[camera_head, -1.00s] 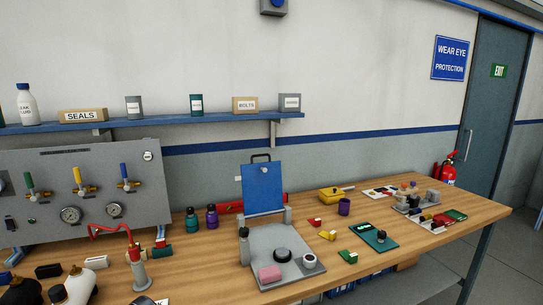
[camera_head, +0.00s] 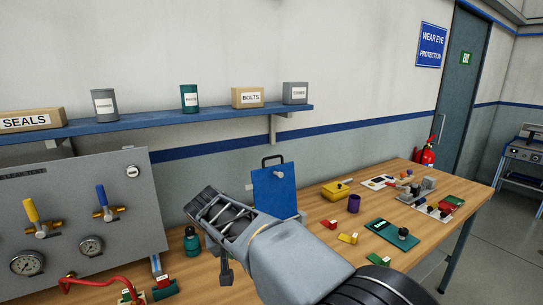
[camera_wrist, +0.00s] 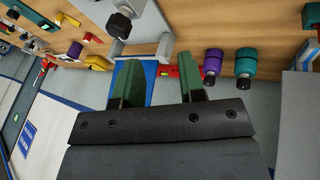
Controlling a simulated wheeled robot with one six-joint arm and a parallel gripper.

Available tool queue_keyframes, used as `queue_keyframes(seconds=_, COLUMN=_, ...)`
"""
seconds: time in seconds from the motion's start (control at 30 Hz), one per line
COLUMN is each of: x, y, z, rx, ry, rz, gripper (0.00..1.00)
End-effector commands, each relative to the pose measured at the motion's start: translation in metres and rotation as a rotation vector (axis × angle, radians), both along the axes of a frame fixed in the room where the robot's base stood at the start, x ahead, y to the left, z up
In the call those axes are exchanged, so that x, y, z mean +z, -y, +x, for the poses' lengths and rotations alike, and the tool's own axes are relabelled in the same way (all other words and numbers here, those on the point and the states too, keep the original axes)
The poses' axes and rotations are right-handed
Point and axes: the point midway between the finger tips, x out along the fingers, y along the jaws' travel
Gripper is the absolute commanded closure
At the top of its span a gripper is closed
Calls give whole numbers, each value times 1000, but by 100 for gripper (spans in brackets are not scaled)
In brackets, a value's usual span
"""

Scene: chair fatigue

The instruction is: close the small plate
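The small blue plate (camera_head: 274,190) stands upright, raised on its hinge, with a dark handle (camera_head: 272,159) along its top edge. In the wrist view the blue plate (camera_wrist: 149,76) shows beyond my gripper, partly behind the left finger. The grey base (camera_wrist: 136,20) with a black knob (camera_wrist: 119,25) shows there too; in the head view my arm hides most of it. My gripper (camera_wrist: 157,65) is open, its two green-dark fingers apart with nothing between them. In the head view my arm crosses in front of the base, and the fingertips are not clear.
Purple (camera_wrist: 213,62) and teal (camera_wrist: 246,63) bottles stand near my gripper. A grey gauge panel (camera_head: 85,215) is at the left. A yellow box (camera_head: 335,190), purple cup (camera_head: 353,203) and small coloured blocks lie right of the plate. A shelf (camera_head: 200,124) runs above.

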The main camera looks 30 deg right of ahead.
Motion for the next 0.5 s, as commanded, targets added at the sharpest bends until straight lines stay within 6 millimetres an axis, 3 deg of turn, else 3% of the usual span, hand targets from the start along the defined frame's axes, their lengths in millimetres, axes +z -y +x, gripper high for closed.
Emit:
queue_keyframes(seconds=0.03, x=18, y=15, z=31, rx=-87, ry=17, rz=-84, gripper=63)
queue_keyframes(seconds=0.2, x=64, y=59, z=116, rx=-391, ry=195, rz=-379, gripper=63)
queue_keyframes(seconds=0.3, x=84, y=75, z=155, rx=-543, ry=344, rz=-533, gripper=63)
queue_keyframes(seconds=0.5, x=108, y=86, z=203, rx=-753, ry=658, rz=-758, gripper=63)
